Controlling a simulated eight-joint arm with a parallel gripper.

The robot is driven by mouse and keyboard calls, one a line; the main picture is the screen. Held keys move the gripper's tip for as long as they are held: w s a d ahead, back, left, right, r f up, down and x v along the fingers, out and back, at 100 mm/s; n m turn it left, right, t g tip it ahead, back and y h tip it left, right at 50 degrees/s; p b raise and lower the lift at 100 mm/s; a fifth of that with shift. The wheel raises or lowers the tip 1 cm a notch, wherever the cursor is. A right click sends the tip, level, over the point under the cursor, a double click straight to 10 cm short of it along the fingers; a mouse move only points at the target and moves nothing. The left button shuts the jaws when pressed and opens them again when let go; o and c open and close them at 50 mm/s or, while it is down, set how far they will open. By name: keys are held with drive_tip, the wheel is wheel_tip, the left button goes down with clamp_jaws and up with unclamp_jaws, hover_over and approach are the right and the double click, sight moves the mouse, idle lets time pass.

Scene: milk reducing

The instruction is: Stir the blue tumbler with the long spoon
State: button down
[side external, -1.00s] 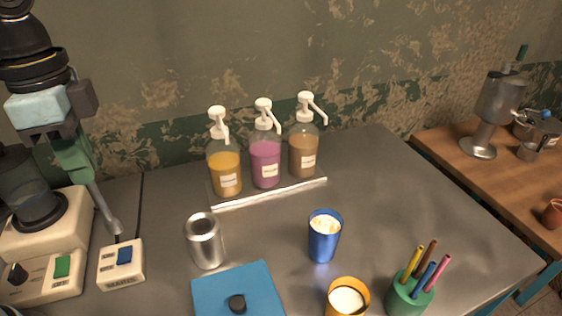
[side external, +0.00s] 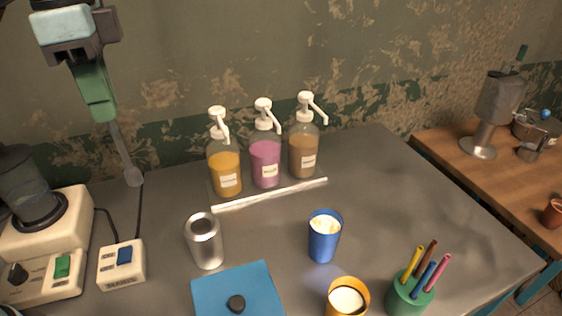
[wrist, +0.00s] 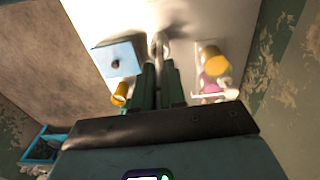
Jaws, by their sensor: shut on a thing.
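The blue tumbler (side external: 323,246) stands upright on the grey counter right of centre in the side external view, with pale, frothy contents near its rim. My gripper (side external: 99,110) is at the upper left, shut on the long spoon (side external: 123,151). The spoon hangs bowl-down, slightly tilted, in front of the wall and well left of the tumbler. In the wrist view, my green gripper fingers (wrist: 158,82) have the spoon (wrist: 158,45) between them. The spoon's grasped end is hidden by the fingers. I cannot make out the tumbler in the wrist view.
Three pump bottles (side external: 264,163) stand on a rack behind the tumbler. A metal can (side external: 205,242), blue mat (side external: 216,293), yellow cup (side external: 349,284) and green pen holder (side external: 408,297) stand around it. A blender base (side external: 47,225) and switch box (side external: 121,270) are at left.

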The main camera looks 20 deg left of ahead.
drive_tip(key=w+d+h, duration=0.1)
drive_tip(key=w+d, duration=1.2)
drive_tip(key=d, duration=0.3)
drive_tip(key=w+d+f, duration=0.2)
drive_tip(key=d+f, duration=0.2)
drive_tip(key=d, duration=0.4)
wheel_tip(320, 180, down, 11)
drive_tip(key=shift+s+d, duration=0.25)
drive_tip(key=shift+d, duration=0.2)
drive_tip(key=shift+f, duration=0.1)
